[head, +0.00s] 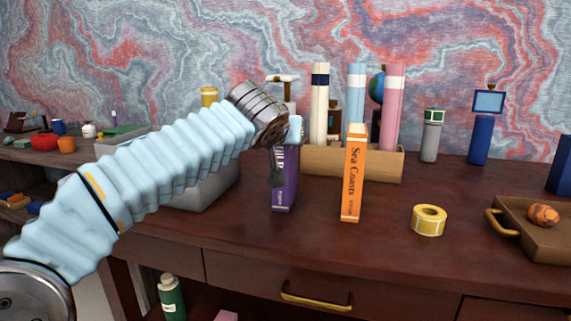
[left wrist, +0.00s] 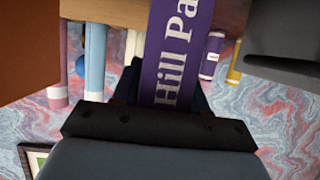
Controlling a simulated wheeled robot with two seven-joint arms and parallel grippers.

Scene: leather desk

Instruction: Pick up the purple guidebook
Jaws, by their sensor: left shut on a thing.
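The purple guidebook (head: 285,185) stands upright on the desk, its spine with pale lettering facing me. My left gripper (head: 276,160) is shut on its upper part, and the gripper and wrist hide some of the book. In the left wrist view the purple spine (left wrist: 178,50), reading "Hill Pa", runs down between my fingers, whose dark gripper body (left wrist: 158,125) fills the lower middle. Whether the book's base touches the desk is hard to tell. My right gripper is not in view.
An orange book (head: 353,180) stands close to the right. A wooden box (head: 390,165) with tall rolls is behind. A yellow tape roll (head: 429,220) and a brown tray (head: 540,245) lie further right. A grey bin (head: 205,190) is to the left.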

